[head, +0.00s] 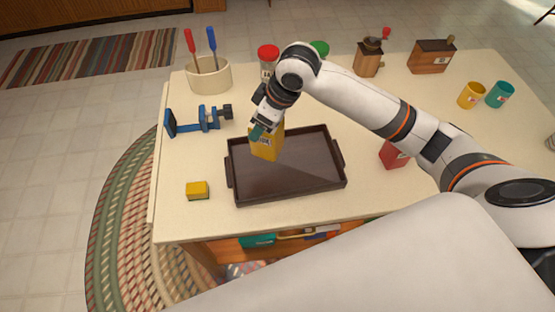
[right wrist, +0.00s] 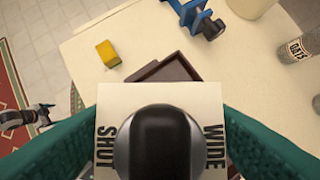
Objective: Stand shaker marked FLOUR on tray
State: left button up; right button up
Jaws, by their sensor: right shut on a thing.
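The yellow shaker (head: 267,146) is upright over the left back part of the dark brown tray (head: 300,187). Its label is too small and covered to read fully. My right gripper (head: 262,131) is shut on it from above. I cannot tell whether its base touches the tray. In the right wrist view the teal fingers flank a pale surface lettered SHUT and WIDE (right wrist: 106,139) with a black dome over it, and the tray (right wrist: 168,68) shows beyond. Part of my left arm (right wrist: 30,118) shows at the left edge there; its jaws are unclear.
A small yellow block (head: 197,189) lies left of the tray. A blue clamp (head: 205,121), a crock with screwdrivers (head: 209,76) and a red-lidded jar (head: 267,55) stand behind. A red container (head: 391,155) is to the right. The tray's front half is clear.

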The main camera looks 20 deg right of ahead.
jog(key=n, duration=0.1)
jog(key=w+n, duration=0.1)
jog(key=a+f+n+g+y+p, duration=0.1)
jog(key=shift+w+a+f+n, duration=0.1)
jog(key=shift+w+n, duration=0.15)
jog(key=shift+n, duration=0.15)
jog(key=shift+w+a+f+n+g, duration=0.1)
jog(key=shift+w+f+n+g, duration=0.15)
jog(key=shift+n, duration=0.45)
pick_arm(q)
jog(key=shift+s+d+r+p, duration=0.1)
jog(key=shift+d+r+p, duration=0.1)
jog(key=shift+r+p, duration=0.55)
jog(key=shift+s+d+r+p, duration=0.1)
jog(key=shift+d+r+p, duration=0.2)
jog(key=shift+r, duration=0.85)
pick_arm(e)
notch_tip(320, 180, down, 11)
jog(key=n, duration=0.1)
jog(key=shift+w+a+n+g, duration=0.15)
jog(key=shift+a+n+g, duration=0.1)
jog(key=shift+n+g, duration=0.15)
pick_arm(q)
jog(key=shift+a, duration=0.1)
pick_arm(e)
jog(key=shift+f, duration=0.1)
jog(key=o, duration=1.1)
jog(key=shift+c, duration=0.2)
